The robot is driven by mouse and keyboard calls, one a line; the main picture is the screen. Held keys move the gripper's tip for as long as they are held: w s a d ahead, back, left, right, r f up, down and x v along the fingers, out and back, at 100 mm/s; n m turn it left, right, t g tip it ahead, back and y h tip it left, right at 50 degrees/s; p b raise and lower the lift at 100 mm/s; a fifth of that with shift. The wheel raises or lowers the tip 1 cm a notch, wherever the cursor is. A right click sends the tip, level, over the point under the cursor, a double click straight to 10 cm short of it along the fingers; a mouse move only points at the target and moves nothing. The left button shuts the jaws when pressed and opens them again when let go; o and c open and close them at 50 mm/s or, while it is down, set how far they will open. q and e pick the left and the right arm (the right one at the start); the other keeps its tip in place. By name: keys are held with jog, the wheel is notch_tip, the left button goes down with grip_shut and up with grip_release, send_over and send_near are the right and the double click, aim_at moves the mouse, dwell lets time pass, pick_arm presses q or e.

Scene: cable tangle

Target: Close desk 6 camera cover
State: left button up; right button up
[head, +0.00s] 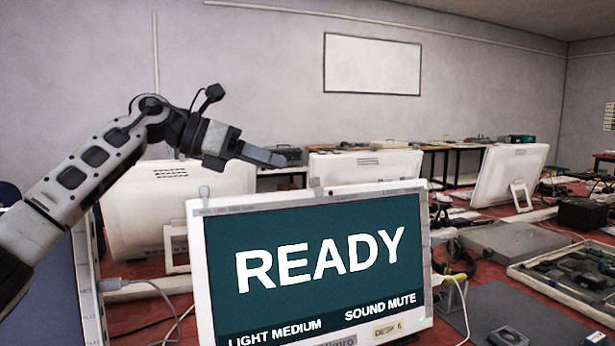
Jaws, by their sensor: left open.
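The desk 6 monitor (312,258) stands in front of me, its screen reading READY, LIGHT MEDIUM and SOUND MUTE. A "DESK 6" label (388,330) is on its lower right bezel. A small light tab (318,189) shows at the middle of its top edge, where a camera cover could be; it is too small to tell whether it is open or shut. My left gripper (280,159) is open and empty, left of this tab and above the monitor's top edge, apart from both. My right gripper is not in view.
Other white monitors stand behind, at left (182,205), centre (364,170) and right (509,175). A blue-screened panel (45,270) is at the lower left. Cables (459,290) hang by the monitor's right side. A parts tray (530,274) lies at right.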

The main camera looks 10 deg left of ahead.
aim_at(320, 188)
pick_arm(q)
jog(key=x, duration=0.8)
jog(key=shift+w, duration=0.1)
jog(key=shift+c, duration=0.3)
grip_shut()
jog(key=d+p, duration=0.1)
jog(key=w+d+p, duration=0.1)
jog(key=p, duration=0.1)
jog(key=shift+w+r, duration=0.1)
jog(key=shift+r, duration=0.15)
jog(key=shift+w+f, duration=0.1)
jog(key=shift+f, duration=0.05)
jog(key=shift+o, duration=0.3)
grip_release()
jog(key=shift+d, duration=0.1)
